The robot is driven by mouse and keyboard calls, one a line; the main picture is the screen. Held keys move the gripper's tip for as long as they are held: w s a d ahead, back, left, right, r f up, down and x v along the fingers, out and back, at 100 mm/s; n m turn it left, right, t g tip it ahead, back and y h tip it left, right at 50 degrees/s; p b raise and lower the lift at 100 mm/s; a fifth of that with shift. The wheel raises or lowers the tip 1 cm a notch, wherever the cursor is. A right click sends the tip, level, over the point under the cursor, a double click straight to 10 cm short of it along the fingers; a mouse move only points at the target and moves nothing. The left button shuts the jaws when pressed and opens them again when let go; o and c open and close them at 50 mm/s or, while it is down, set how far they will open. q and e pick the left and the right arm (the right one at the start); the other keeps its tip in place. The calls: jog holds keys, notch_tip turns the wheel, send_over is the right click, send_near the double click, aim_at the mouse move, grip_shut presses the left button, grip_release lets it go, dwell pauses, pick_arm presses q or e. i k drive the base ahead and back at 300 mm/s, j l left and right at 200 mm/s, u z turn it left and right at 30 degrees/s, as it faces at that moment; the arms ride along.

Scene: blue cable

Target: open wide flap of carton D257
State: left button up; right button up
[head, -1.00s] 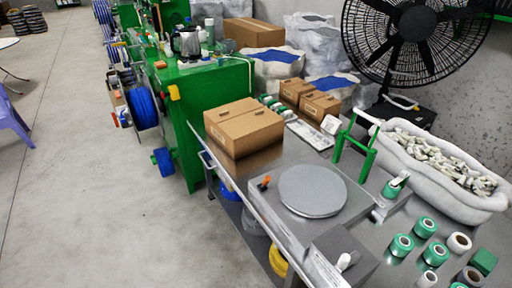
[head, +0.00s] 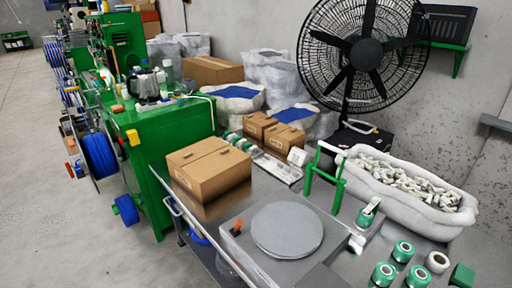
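A brown cardboard carton (head: 209,168) stands on the left end of the metal table in the head view, its top closed with a seam across it. Two smaller cartons stand behind it, one at the back (head: 259,125) and one nearer (head: 284,139). A larger carton (head: 212,70) sits further back near the green machine. No label is readable, so I cannot tell which one is D257. Neither of my grippers is in view.
A round grey plate (head: 287,229) lies on the metal table, with a green frame (head: 325,178) behind it. A white sack of small parts (head: 410,190) and several green spools (head: 403,251) are at the right. A black fan (head: 363,55) stands behind. Floor is open at the left.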

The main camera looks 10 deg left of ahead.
aim_at(203, 170)
jog(key=i+j+z, duration=0.2)
jog(key=j, duration=0.2)
jog(key=i+j+z, duration=0.2)
jog(key=j, duration=0.2)
jog(key=j+z, duration=0.2)
jog(key=j, duration=0.25)
jog(key=i+j+z, duration=0.2)
jog(key=j, duration=0.25)
jog(key=k, duration=0.1)
